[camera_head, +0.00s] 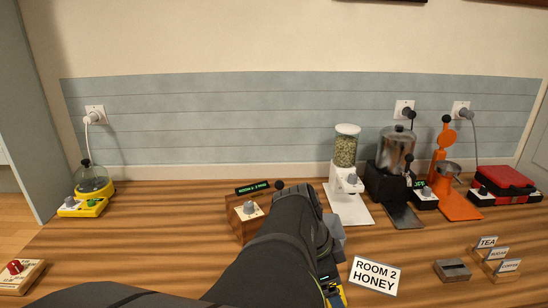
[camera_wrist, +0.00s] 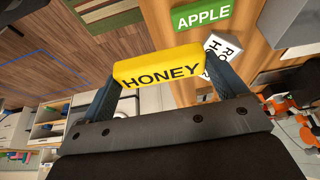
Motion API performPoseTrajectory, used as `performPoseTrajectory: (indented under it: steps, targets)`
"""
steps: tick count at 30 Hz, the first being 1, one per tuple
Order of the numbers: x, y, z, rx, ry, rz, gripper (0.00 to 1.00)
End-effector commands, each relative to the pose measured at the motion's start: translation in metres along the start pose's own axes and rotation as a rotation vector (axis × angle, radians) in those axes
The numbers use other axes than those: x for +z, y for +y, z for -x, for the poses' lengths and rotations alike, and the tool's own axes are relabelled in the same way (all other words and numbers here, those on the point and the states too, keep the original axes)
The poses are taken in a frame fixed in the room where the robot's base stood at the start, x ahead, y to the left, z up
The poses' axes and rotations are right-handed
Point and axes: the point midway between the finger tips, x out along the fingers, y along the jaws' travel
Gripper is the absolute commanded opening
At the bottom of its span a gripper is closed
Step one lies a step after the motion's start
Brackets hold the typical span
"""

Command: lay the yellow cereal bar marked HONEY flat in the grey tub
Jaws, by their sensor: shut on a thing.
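The yellow cereal bar marked HONEY (camera_wrist: 158,69) is held between the two fingers of my gripper (camera_wrist: 160,80) in the wrist view. The fingers are shut on its two ends, and the lettering faces the camera. In the head view my dark arm crosses the lower middle and hides most of the gripper; a small yellow patch shows at its lower edge. A small grey slotted block (camera_head: 452,270) stands at the right of the counter in the head view.
A green APPLE bar (camera_wrist: 202,15) shows in the wrist view. A white ROOM 2 HONEY card (camera_head: 375,275) stands right of my arm. Label cards TEA, ROOM and COFFEE (camera_head: 497,256) stand at right. Grinder (camera_head: 345,165), black machine (camera_head: 392,180) and orange press (camera_head: 458,205) line the back.

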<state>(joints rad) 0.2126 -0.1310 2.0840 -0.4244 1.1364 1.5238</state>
Motion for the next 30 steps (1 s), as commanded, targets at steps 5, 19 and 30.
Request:
performPoseTrajectory:
  steps: [5,19,30]
  targets:
    - [0.0,0.0,0.0,0.0,0.0,0.0,0.82]
    - [-0.017,-0.024,0.008,0.036,-0.003,-0.092,0.49]
    - [-0.078,-0.106,0.024,0.181,-0.01,-0.447,0.49]
